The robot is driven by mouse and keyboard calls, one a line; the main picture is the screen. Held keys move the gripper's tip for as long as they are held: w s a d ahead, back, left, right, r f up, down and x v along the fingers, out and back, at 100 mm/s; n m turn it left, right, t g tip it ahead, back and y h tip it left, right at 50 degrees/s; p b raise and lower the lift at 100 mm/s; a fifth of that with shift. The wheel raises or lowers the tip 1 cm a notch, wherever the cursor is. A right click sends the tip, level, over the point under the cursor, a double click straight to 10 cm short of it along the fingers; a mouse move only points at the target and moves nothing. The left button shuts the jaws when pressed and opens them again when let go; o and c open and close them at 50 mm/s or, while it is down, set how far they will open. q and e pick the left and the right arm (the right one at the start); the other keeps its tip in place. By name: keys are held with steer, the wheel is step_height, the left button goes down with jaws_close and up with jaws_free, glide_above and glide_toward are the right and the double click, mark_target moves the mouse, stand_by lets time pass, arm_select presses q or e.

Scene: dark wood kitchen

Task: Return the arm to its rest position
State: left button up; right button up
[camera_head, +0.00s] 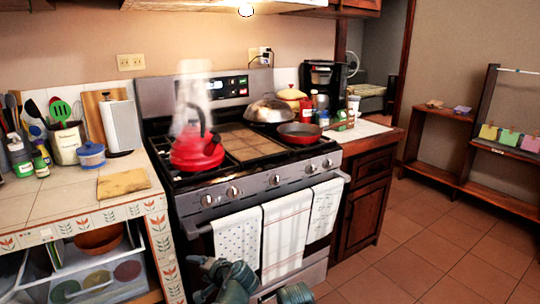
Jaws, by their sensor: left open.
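My left gripper (208,277) is low in the head view, in front of the stove's lower front and the hanging towels. It is open, and I see nothing between its fingers. It is apart from the counter and the stovetop. Another rounded teal part of mine shows at the bottom edge, to the right of it. My right gripper is not in view.
The stove (270,188) carries a steaming red kettle (197,152), a red pan (300,133) and a domed lid (268,110). Towels (287,232) hang from its handle. The tiled counter (60,205) is at left. Open floor (430,245) lies at right.

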arm_select(q)
steer(key=s+d+f+n+g+h, duration=0.3)
steer(key=s+f+g+h, duration=0.1)
steer(key=s+f+h, duration=0.15)
steer(key=s+d+f+n+g+h, duration=0.2)
steer(key=s+d+f+g+h, duration=0.15)
steer(key=s+f, duration=0.3)
steer(key=s+d+r+m+y, duration=0.1)
steer(key=s+d+m, duration=0.3)
steer(key=s+d, duration=0.45)
step_height(320, 180, up, 27)
steer(key=w+d+p, duration=0.1)
steer(key=w+p, duration=0.1)
steer(key=p, duration=2.4)
steer(key=shift+d+f, duration=0.2)
steer(key=shift+d, duration=0.2)
